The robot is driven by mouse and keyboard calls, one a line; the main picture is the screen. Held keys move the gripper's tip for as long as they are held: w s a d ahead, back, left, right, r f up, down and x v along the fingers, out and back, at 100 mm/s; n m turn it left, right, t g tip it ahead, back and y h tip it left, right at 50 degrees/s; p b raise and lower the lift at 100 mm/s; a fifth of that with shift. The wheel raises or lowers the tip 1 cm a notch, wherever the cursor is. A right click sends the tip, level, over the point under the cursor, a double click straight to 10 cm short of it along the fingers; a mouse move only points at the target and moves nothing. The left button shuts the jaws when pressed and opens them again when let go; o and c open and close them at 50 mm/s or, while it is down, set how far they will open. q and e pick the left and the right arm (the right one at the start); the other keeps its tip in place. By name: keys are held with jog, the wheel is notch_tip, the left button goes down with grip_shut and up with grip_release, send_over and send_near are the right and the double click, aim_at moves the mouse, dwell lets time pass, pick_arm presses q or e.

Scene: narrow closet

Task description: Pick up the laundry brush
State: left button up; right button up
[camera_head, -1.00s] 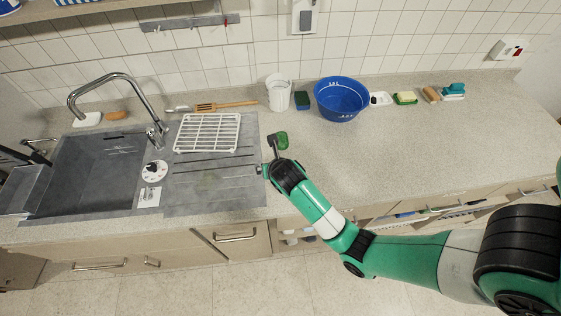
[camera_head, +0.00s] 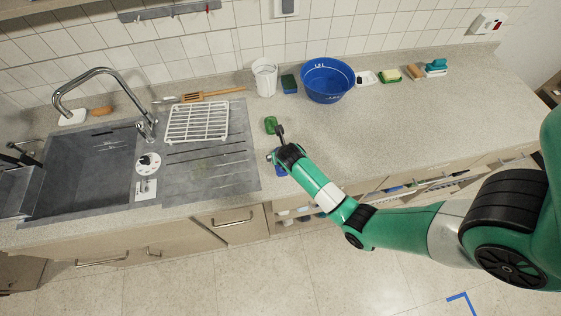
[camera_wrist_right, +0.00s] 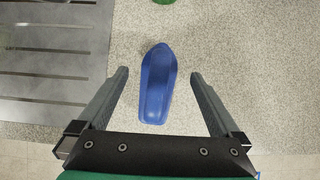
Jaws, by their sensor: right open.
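A blue elongated object (camera_wrist_right: 156,85) with a pointed far end and a lengthwise hollow lies on the counter in the right wrist view. It looks like the laundry brush, but no bristles show. In the head view only a bit of its blue (camera_head: 281,170) shows, beside and below my right gripper (camera_head: 276,144). In the right wrist view my right gripper (camera_wrist_right: 158,76) is open, with one finger on each side of the blue object and a gap on both sides. My left gripper is not in view.
A green object (camera_head: 270,124) lies just beyond the gripper. The sink (camera_head: 85,165) and white rack (camera_head: 197,122) are to the left. A white cup (camera_head: 264,78), blue basin (camera_head: 327,82), tan block (camera_head: 415,72) and teal brush-like item (camera_head: 436,67) stand at the back. The right counter is clear.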

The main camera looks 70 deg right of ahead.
jog(key=x, duration=0.1)
jog(key=b+x, duration=0.1)
jog(key=x, duration=0.1)
jog(key=b+x, duration=0.1)
jog(key=x, duration=0.1)
jog(key=shift+s+a+f, duration=0.2)
jog(key=shift+a, duration=0.1)
jog(key=c, duration=1.5)
jog(key=shift+r, duration=0.15)
jog(key=r+p, duration=0.1)
jog(key=r, duration=0.1)
jog(key=s+r+p, duration=0.1)
jog(key=r+p, duration=0.1)
jog(key=s+r+p, duration=0.1)
jog(key=r, duration=0.2)
jog(key=shift+a+p, duration=0.1)
jog(key=shift+p, duration=0.3)
jog(key=s+a+r+p, duration=0.2)
jog(key=s+r+p, duration=0.3)
jog(key=s+p, duration=0.6)
jog(key=p, duration=0.6)
jog(key=shift+s+r+p, duration=0.3)
jog(key=shift+s+r, duration=0.05)
jog(key=shift+r, duration=0.05)
